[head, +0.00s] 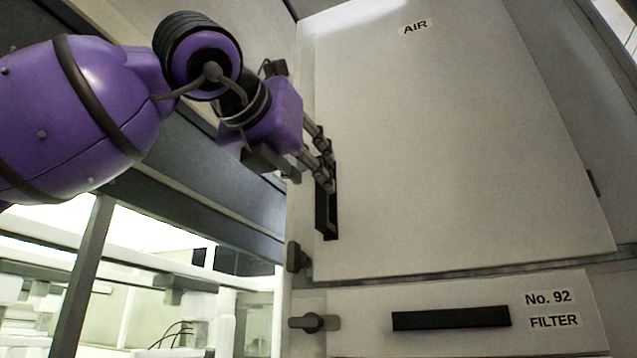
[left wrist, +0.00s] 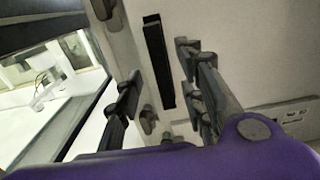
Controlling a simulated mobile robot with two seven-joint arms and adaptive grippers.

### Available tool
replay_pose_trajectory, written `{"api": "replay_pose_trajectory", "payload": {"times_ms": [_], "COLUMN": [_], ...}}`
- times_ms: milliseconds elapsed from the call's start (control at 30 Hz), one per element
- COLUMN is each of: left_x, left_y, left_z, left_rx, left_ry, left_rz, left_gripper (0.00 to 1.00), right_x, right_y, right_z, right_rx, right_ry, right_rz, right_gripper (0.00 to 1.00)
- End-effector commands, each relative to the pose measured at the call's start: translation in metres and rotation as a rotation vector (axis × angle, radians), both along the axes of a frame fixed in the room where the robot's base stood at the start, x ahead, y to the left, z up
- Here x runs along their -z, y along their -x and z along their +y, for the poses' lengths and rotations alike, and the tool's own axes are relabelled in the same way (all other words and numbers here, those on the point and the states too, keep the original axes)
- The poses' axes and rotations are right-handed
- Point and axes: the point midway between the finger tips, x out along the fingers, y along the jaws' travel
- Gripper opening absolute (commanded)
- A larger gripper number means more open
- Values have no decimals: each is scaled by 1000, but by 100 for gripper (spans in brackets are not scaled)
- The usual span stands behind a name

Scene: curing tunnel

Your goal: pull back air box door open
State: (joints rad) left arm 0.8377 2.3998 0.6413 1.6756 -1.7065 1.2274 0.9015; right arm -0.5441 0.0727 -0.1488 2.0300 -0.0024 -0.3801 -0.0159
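The air box door (head: 450,150) is a large pale panel labelled AIR. It looks shut, with its edges close to the frame. Its black upright bar handle (head: 327,215) is near the left edge, and it also shows in the left wrist view (left wrist: 158,62). My left gripper (head: 326,166) is at the handle's upper part and hides some of it. In the left wrist view the gripper (left wrist: 158,72) is open, with one finger on each side of the handle and gaps between. I cannot tell whether the fingertips reach past the bar's face. My right gripper is not in view.
A dark latch knob (head: 297,257) sits on the frame left of the door's lower corner. Below is a filter panel (head: 450,340) with a black handle (head: 452,318) and a latch (head: 314,322). A dark hinge (head: 593,182) is at the door's right edge. Left is a glazed opening.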

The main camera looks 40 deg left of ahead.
Motion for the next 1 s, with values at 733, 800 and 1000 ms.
{"api": "replay_pose_trajectory", "payload": {"times_ms": [733,800,1000], "left_x": [0,0,0], "left_y": [-54,-54,-54], "left_z": [13,13,13], "left_rx": [1,1,1], "left_ry": [1,1,1], "left_rz": [1,1,1], "left_gripper": [31,22,0], "right_x": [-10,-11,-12], "right_y": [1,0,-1], "right_z": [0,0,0], "right_rx": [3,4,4], "right_ry": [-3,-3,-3], "right_rz": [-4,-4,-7], "right_gripper": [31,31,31]}}
